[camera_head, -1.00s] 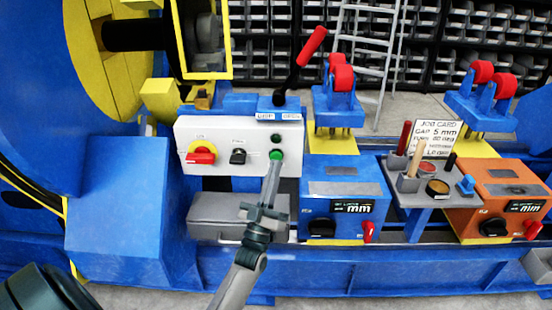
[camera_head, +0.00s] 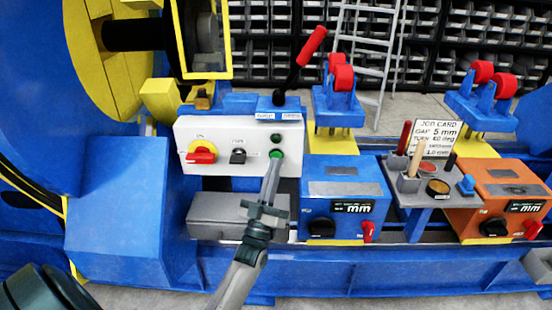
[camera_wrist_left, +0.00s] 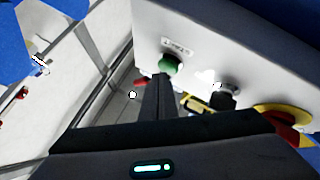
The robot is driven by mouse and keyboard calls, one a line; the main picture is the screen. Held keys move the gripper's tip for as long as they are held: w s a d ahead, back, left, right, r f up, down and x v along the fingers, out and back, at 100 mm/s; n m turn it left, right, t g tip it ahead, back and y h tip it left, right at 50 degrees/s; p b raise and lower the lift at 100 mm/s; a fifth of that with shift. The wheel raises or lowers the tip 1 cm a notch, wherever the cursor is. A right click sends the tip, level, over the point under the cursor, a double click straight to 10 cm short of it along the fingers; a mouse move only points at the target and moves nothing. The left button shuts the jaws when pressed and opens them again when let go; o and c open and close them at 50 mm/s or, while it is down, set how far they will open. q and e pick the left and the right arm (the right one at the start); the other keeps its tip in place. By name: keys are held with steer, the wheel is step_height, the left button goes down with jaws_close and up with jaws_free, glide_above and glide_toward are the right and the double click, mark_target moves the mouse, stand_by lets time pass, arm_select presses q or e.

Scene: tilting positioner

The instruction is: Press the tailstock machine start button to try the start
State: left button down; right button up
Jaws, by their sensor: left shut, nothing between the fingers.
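The green start button (camera_head: 276,154) sits low on the right side of the white control panel (camera_head: 222,128). A small dark green round part (camera_head: 276,138) is just above it. My left gripper (camera_head: 273,167) is shut and empty, with its fingertips right at the green button's lower edge. In the left wrist view the green button (camera_wrist_left: 170,64) shows just beyond the shut fingertips (camera_wrist_left: 160,80), under a small label. I cannot tell whether the tips touch it or whether it is pushed in. My right gripper is not in view.
The panel also carries a red-and-yellow rotary switch (camera_head: 201,152) and a black knob (camera_head: 238,156). A red-handled lever (camera_head: 300,62) rises behind it. A grey box (camera_head: 222,212) lies below.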

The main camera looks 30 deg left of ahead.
arm_select(q)
steer(key=shift+w+a, duration=0.25)
steer(key=shift+w, duration=0.15)
stand_by(0.8)
steer(key=shift+s+d, duration=0.15)
steer(key=shift+s+d+p, duration=0.3)
steer(key=shift+s+d, duration=0.05)
steer(key=shift+s, duration=0.25)
stand_by(0.4)
steer(key=shift+s+d+p, duration=0.35)
steer(key=shift+s+d, duration=0.1)
steer(key=shift+s, duration=0.25)
steer(key=shift+s+d+p, duration=0.3)
steer(key=shift+s+d, duration=0.1)
steer(key=shift+s, duration=0.35)
steer(key=shift+s+d+p, duration=0.35)
steer(key=shift+s+d, duration=0.1)
steer(key=shift+s, duration=0.25)
